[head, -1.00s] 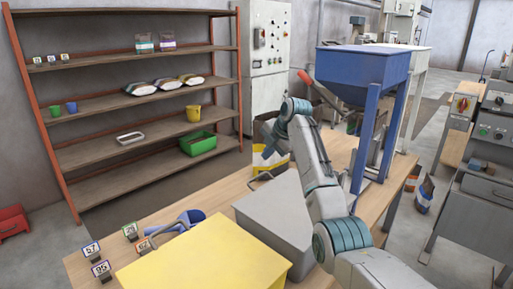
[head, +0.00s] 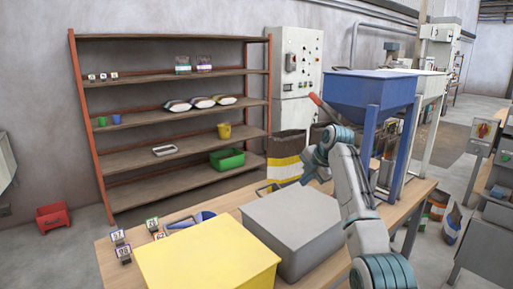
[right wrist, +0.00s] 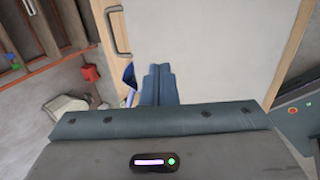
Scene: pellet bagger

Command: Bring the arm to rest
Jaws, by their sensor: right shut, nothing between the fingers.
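My right arm reaches in from the lower right of the head view. Its gripper (head: 312,168) hangs above the table, behind the grey box and just right of the yellow-and-white sack. In the right wrist view the two fingers (right wrist: 158,84) lie together, shut with nothing between them. Below them show a pale box surface (right wrist: 205,50), the wooden table edge and a bit of blue. My left gripper is not in the head view.
The wooden table (head: 118,262) carries a yellow box (head: 205,262), a grey box (head: 300,225), a blue scoop (head: 190,220) and several number tags (head: 120,243). A blue hopper (head: 365,95) stands right of the gripper. A sack (head: 285,160) and shelf (head: 165,140) are behind.

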